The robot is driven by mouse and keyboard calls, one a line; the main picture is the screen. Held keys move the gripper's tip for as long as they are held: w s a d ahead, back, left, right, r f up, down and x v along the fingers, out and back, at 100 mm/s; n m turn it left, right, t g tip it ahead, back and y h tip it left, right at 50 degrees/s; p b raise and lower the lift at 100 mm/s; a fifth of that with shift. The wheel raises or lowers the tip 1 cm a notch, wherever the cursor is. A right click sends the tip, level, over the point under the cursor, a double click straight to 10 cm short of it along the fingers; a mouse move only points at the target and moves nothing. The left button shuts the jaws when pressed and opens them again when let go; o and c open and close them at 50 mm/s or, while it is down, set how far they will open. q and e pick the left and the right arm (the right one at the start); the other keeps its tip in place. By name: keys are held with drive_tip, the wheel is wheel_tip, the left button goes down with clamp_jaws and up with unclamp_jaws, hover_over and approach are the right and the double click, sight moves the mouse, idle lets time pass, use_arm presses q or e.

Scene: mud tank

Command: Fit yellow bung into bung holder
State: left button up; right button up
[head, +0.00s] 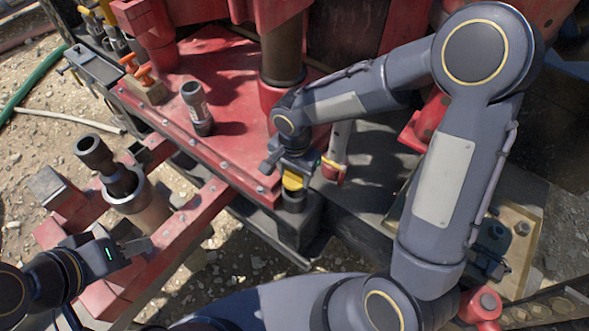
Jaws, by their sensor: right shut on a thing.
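The yellow bung (293,182) is at the tips of my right gripper (291,171), which is shut on it and points down. Directly below it is a short dark round piece (292,200) on a dark block, which looks like the bung holder. The yellow bung is over this piece; I cannot tell whether it is seated in it or just above it. The gripper hides the bung's upper part. My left gripper (136,247) is at the lower left, away from the bung, beside a red beam; its jaw gap is not clear.
A red deck (225,70) holds a dark cylinder with a label (196,108) and orange-handled valves (138,70). A dark pipe piece (105,165) stands in a grey-brown sleeve on the red beams (190,215).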

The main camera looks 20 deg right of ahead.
wheel_tip(320, 180, down, 2)
drive_tip(key=shift+f+b, duration=0.1)
drive_tip(key=shift+b, duration=0.4)
drive_tip(key=shift+f+b, duration=1.25)
drive_tip(key=shift+b, duration=0.1)
drive_tip(key=o, duration=1.1)
drive_tip(key=shift+c, duration=0.2)
wheel_tip(320, 180, up, 7)
drive_tip(key=shift+r, duration=0.45)
drive_tip(key=shift+d, duration=0.1)
